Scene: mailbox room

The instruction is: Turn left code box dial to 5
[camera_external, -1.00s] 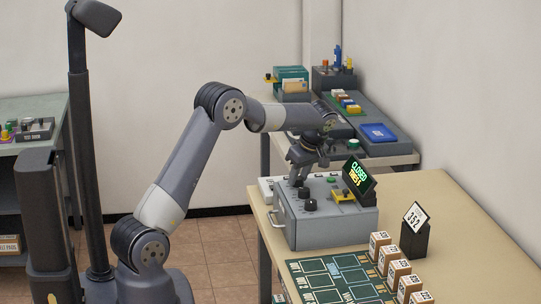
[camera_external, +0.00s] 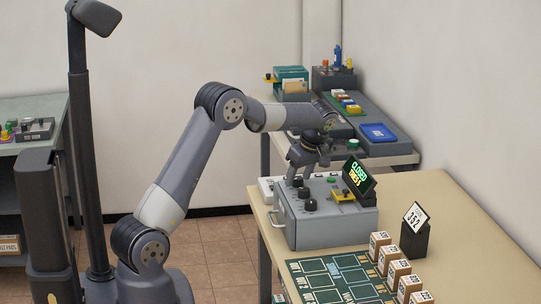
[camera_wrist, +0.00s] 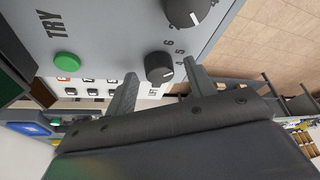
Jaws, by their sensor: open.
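My gripper (camera_external: 306,168) is over the far dial, pointing down. Its two fingers (camera_wrist: 160,80) are apart, one on each side of the dial; contact is not visible.
A green button (camera_wrist: 67,60) marked TRY is on the box. A tilted display (camera_external: 359,178) reads CLOSED in green above a yellow line. Several small boxes (camera_external: 388,258), a green board (camera_external: 335,280) and a number stand (camera_external: 414,238) are on the table (camera_external: 480,225).

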